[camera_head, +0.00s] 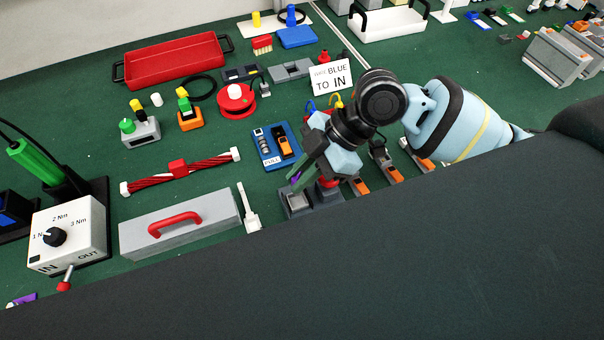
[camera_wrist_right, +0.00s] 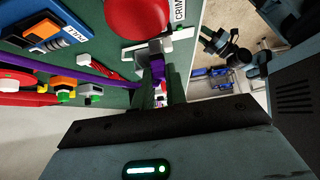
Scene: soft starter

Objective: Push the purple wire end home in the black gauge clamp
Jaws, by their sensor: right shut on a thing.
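My right gripper (camera_head: 298,184) points down at the near edge of the table, its fingers shut on the purple wire (camera_wrist_right: 157,70). A bit of purple shows between the fingertips in the head view (camera_head: 296,178). A dark grey block (camera_head: 296,204), which looks like the gauge clamp, sits right under the fingertips. In the right wrist view a grey block (camera_wrist_right: 153,48) lies just past the wire end. I cannot tell how deep the wire end sits or whether it touches. A dark arm part (camera_wrist_right: 228,46) at the wrist view's upper right may be my left gripper; its fingers are unclear.
A blue tray (camera_head: 270,150) with small parts stands left of my gripper. A white post (camera_head: 249,208) and a grey box with a red handle (camera_head: 180,225) lie further left. Orange-marked blocks (camera_head: 391,173) stand close on the right. A sign (camera_head: 331,77) stands behind.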

